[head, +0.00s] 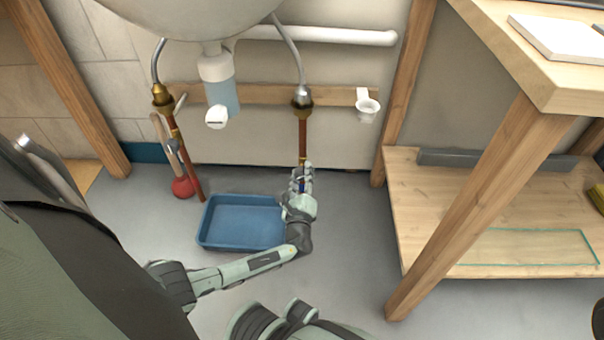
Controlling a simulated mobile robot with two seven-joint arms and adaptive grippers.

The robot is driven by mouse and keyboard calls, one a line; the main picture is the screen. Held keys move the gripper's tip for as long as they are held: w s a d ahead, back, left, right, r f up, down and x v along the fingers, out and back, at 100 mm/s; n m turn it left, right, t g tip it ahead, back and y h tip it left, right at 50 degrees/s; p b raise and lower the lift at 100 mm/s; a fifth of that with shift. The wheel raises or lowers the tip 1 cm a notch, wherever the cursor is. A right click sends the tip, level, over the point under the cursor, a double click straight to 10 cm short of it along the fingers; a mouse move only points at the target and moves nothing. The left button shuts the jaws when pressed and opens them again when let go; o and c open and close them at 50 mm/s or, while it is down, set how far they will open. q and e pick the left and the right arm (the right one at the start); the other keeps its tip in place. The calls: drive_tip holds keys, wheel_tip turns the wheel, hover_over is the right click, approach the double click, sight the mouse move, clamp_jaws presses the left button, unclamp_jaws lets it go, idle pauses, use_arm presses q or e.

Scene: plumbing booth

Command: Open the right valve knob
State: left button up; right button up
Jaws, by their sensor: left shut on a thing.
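The right copper pipe (303,136) runs down the wall under the sink from a brass and chrome fitting (302,98). My left gripper (301,178) is at the lower part of this pipe, with its fingers shut around the right valve knob. The knob is mostly hidden by the fingers, and only a small bit of blue shows between them. How far it is turned cannot be seen. The left copper pipe (187,165) has its own valve (172,146), apart from my gripper. My right gripper is not in view.
A blue tray (212,241) lies on the floor left of my left gripper. A red plunger (183,187) stands by the left pipe. A wooden workbench (500,190) with a low shelf fills the right side. A white drain bottle (215,68) hangs under the sink.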

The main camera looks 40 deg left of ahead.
use_arm(q)
drive_tip(key=n, duration=0.5)
drive_tip(key=shift+w+r+n, duration=0.1)
drive_tip(key=shift+n, duration=0.2)
drive_tip(key=n, duration=0.5)
drive_tip(key=shift+n, duration=0.3)
drive_tip(key=o, duration=1.2)
